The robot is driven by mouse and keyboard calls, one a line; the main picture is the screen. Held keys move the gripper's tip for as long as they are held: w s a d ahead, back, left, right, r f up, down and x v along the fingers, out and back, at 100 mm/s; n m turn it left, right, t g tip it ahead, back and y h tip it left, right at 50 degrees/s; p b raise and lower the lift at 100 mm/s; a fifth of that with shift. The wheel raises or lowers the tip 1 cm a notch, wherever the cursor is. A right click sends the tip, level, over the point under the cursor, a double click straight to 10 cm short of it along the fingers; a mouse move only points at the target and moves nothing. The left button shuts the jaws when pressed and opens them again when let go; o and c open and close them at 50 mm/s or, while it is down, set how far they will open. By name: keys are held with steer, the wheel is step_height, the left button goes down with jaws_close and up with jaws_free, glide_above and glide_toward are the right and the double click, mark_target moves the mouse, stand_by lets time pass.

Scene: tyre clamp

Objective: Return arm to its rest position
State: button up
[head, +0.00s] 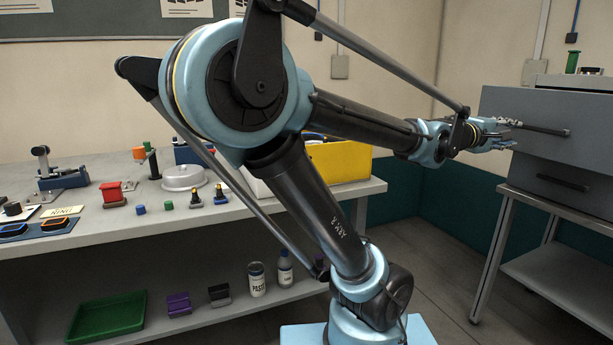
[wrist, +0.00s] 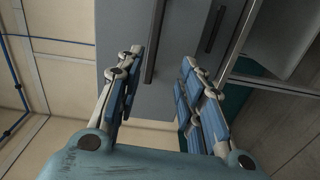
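My arm stretches across the middle of the head view to the right. My gripper (head: 508,134) is at its end, by the grey drawer cabinet (head: 545,110) and close to the upper drawer's dark bar handle. In the wrist view my gripper (wrist: 155,90) shows two blue-padded fingers spread apart with nothing between them. The upper handle (wrist: 154,42) runs just beyond the gap between the fingertips. I cannot tell whether a finger touches it.
The cabinet stands on a metal table (head: 570,212) at the right. A long workbench (head: 110,235) at the left carries a yellow bin (head: 343,162), a red block (head: 112,194) and several small parts. A green tray (head: 105,318) lies on its lower shelf. Floor between bench and cabinet table is clear.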

steer(key=w+a+f+m+y, duration=0.2)
steer(key=a+f+y, duration=0.3)
steer(key=a+f, duration=0.6)
steer(key=w+a+f+m+y, duration=0.1)
steer(key=a+f+m+y, duration=0.25)
steer(key=a+f, duration=0.75)
steer(key=s+a+f+n+g+y, duration=0.1)
steer(key=s+a+f+y, duration=0.1)
steer(key=a+f, duration=0.2)
steer(key=s+a+f+g+y, duration=0.1)
steer(key=s+a+f+y, duration=0.1)
steer(key=a, duration=0.8)
steer(key=s+a+f+n+g+y, duration=0.1)
steer(key=s+a+f+y, duration=0.1)
steer(key=a+f+y, duration=0.2)
steer(key=a+f, duration=0.1)
steer(key=a, duration=0.2)
steer(key=shift+s+f+n, duration=0.35)
steer(key=shift+s, duration=0.05)
steer(key=shift+y, duration=0.25)
